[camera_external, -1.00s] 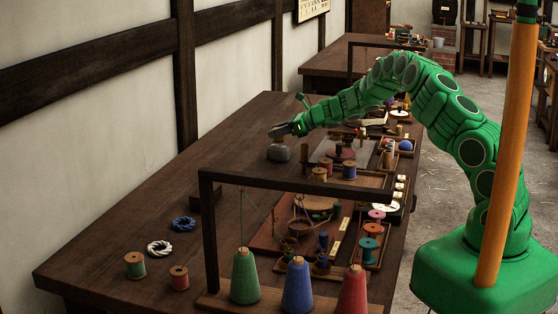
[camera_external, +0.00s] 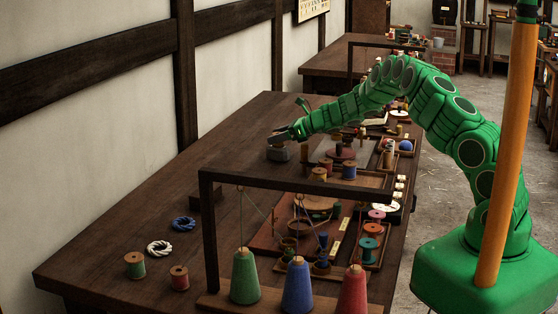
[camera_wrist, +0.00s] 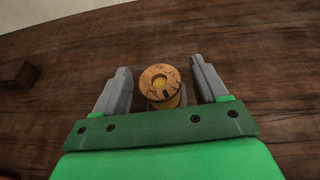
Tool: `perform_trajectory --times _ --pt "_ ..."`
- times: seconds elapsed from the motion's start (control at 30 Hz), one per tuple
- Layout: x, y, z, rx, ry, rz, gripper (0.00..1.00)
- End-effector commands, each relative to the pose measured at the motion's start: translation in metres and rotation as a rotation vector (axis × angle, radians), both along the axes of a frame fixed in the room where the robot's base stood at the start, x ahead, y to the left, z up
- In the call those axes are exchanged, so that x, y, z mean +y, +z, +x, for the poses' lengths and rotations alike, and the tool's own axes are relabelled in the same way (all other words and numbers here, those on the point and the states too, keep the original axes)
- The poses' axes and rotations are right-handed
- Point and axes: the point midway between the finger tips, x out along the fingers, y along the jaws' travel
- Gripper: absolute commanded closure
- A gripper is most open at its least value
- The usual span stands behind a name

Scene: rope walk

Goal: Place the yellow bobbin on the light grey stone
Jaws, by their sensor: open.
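The yellow bobbin (camera_wrist: 160,86) stands between the two grey fingers of my gripper (camera_wrist: 161,88) in the wrist view. Its round wooden top faces the camera, and a gap shows on each side, so the fingers are open around it. In the external view my gripper (camera_external: 281,136) is low over the far left part of the bench, just above a light grey block, which looks like the stone (camera_external: 278,154). The fingers hide most of the bobbin there. I cannot tell exactly how the bobbin meets the stone.
A dark wooden frame (camera_external: 297,178) stands on the bench (camera_external: 120,238) in front, with large green, blue and red cones (camera_external: 297,287) below it. Bobbins and trays fill the right side. A dark block (camera_wrist: 17,74) lies left in the wrist view. Bare wood surrounds the gripper.

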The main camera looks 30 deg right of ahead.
Motion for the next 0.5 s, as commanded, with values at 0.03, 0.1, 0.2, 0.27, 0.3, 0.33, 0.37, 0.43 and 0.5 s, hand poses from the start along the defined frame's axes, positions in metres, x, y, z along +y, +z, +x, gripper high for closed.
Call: perform_trajectory --times 0.03,0.1,0.2,0.27,0.3,0.33,0.37,0.43,0.5 --pt "0.000 0.001 0.000 0.000 0.000 0.000 0.27" --pt "-0.001 0.004 0.000 -0.001 -0.001 0.001 0.27" --pt "-0.006 0.006 -0.004 0.000 -0.002 0.002 0.27" --pt "-0.010 0.009 -0.007 0.000 -0.002 0.002 0.27" --pt "-0.012 0.010 -0.010 0.000 -0.001 0.003 0.27" --pt "-0.014 0.011 -0.012 0.001 -0.001 0.002 0.27" --pt "-0.017 0.012 -0.014 0.001 -0.001 0.002 0.27" --pt "-0.023 0.015 -0.018 0.000 -0.002 0.002 0.27" --pt "-0.029 0.019 -0.023 -0.001 -0.002 0.002 0.27"
